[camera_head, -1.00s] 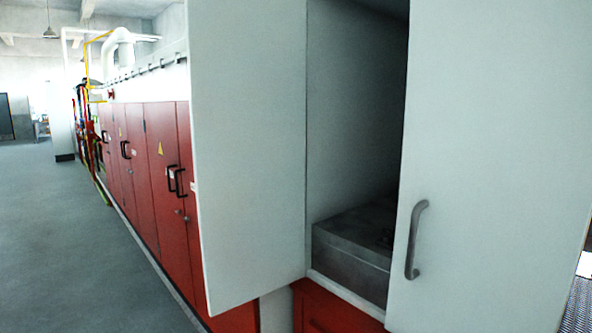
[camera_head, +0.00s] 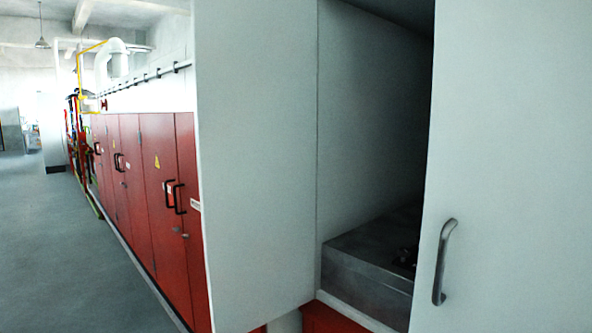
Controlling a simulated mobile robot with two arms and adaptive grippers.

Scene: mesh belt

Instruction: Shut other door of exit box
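The exit box stands open in front of me, with a dark interior and a grey metal block (camera_head: 365,262) on its floor. Its left white door (camera_head: 255,150) stands swung open toward me, with no handle showing on the visible face. Its right white door (camera_head: 515,130) has a grey bar handle (camera_head: 445,262) near its left edge. A dark gap lies between the right door's left edge and the box interior. The right door's right side is cut off by the frame. Neither of my grippers is in view.
A row of red cabinets (camera_head: 150,200) with black handles runs away to the left. Yellow and white pipes (camera_head: 108,65) rise above its far end. The grey floor (camera_head: 70,260) at left is clear. A red panel (camera_head: 330,318) sits below the box.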

